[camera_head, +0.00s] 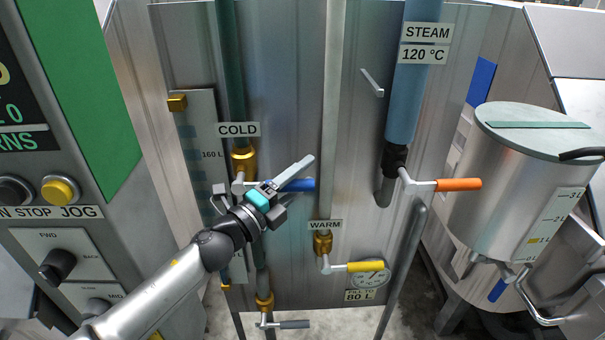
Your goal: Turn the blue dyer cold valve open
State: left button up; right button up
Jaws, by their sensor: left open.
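The cold valve has a brass body (243,160) under the COLD label (238,129), on a vertical pipe. Its blue lever handle (301,185) points right, roughly horizontal, across the pipe. My left gripper (290,180) comes in from the lower left and is at the handle. One finger shows above the blue handle, and the gripper body hides the handle's inner part. The jaws look open around or just beside the handle; I cannot tell whether they touch it. My right gripper is out of view.
The warm valve with a yellow handle (364,266) sits lower right, beside a round gauge (370,279). The steam valve's orange handle (457,184) is further right. A control panel (60,215) stands left, a steel tank (520,185) right. A grey-handled drain valve (294,324) is below.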

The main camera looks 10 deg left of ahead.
pick_arm(q)
jog(key=shift+w, duration=0.1)
jog(key=shift+c, duration=0.3)
grip_shut()
dwell(1.1)
